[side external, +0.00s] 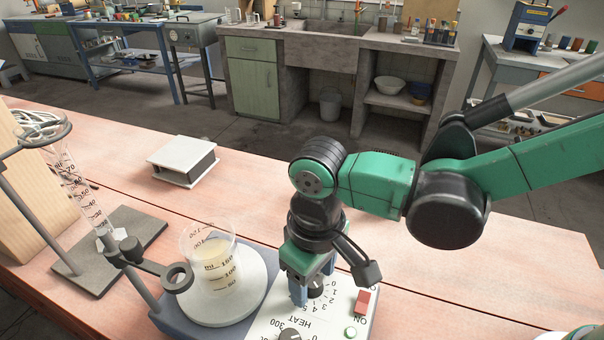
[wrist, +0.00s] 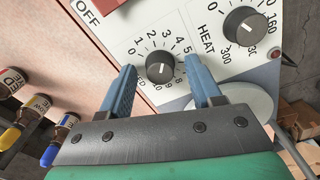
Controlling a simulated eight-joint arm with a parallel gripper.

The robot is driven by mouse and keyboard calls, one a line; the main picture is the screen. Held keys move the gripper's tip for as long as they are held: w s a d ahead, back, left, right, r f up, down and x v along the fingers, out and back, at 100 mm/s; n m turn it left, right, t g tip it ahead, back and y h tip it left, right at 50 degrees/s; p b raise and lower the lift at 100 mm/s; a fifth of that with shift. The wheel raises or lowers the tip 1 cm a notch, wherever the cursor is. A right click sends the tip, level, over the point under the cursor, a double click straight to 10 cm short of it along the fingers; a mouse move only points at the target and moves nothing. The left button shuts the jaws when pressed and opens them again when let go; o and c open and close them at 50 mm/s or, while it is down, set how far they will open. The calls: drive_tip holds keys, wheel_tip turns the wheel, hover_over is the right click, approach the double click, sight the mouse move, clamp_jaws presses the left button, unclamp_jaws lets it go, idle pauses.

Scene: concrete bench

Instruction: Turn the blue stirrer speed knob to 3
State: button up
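The stirrer speed knob (wrist: 160,67) is black, not blue, in the wrist view, on a white panel with a numbered dial around it. A small pale mark shows on its face; I cannot tell surely which number it points to. In the side view the knob (side external: 316,288) is partly hidden by my gripper (side external: 311,284). In the wrist view my gripper (wrist: 160,75) has its two blue fingers apart, one on each side of the knob, with gaps to it. The stirrer hotplate's panel (side external: 262,326) lies beneath my gripper.
A second black knob, marked HEAT (wrist: 243,26), sits beside the right finger. A red switch (side external: 363,301) and a green light (side external: 351,332) are on the panel. A beaker (side external: 218,268) of cream liquid stands on the round plate (side external: 256,290). A clamp stand (side external: 105,255) is at left.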

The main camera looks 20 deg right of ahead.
sight(314, 280)
drive_tip(key=shift+r, duration=0.1)
drive_tip(key=shift+r, duration=2.75)
drive_tip(key=w+d+r+m+t, duration=0.1)
drive_tip(key=d+m+t, duration=0.4)
drive_tip(key=d, duration=1.7)
drive_tip(key=shift+w+r+t, duration=0.15)
drive_tip(key=shift+r+t, duration=0.4)
drive_tip(key=shift+t, duration=0.55)
